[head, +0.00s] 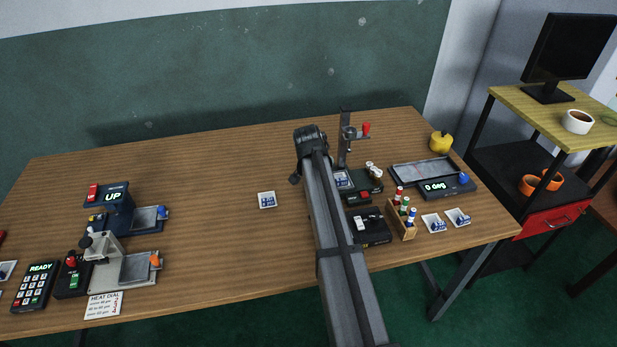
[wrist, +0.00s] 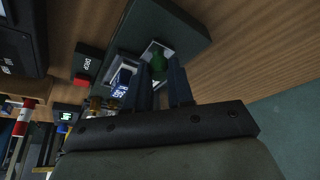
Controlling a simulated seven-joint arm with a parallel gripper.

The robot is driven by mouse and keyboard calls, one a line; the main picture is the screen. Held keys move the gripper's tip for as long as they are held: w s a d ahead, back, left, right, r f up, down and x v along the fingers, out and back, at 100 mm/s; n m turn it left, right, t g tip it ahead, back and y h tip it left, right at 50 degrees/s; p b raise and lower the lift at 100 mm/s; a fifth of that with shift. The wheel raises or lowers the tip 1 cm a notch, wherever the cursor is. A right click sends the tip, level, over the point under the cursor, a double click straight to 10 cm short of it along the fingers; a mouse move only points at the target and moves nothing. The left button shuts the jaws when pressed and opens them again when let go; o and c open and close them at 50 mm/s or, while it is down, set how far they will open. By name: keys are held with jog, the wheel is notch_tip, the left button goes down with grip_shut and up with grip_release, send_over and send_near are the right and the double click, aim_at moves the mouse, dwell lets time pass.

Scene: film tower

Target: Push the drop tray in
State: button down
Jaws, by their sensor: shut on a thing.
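In the wrist view my gripper (wrist: 159,68) has its two fingertips on either side of a small green knob (wrist: 158,60). It is shut on this knob. The knob is at a pale tray-like part (wrist: 150,50), seemingly the drop tray, at the dark unit (wrist: 180,28). How far the tray is out I cannot tell. A small white-and-blue piece (wrist: 122,82) lies beside the fingers. A red button marked DROP (wrist: 82,79) is close by. In the head view my arm hides the gripper and the knob.
Beside my arm stand a post with a red knob (head: 366,128), a black box (head: 371,230) and a rack of capped tubes (head: 404,217). A large tray (head: 424,170) is farther right. The table's middle left is clear.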

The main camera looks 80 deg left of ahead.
jog(key=shift+w, duration=1.55)
jog(key=c, duration=1)
grip_release()
jog(key=shift+r, duration=0.1)
jog(key=v, duration=1.3)
jog(key=shift+s+d+r, duration=0.15)
jog(key=shift+r, duration=0.15)
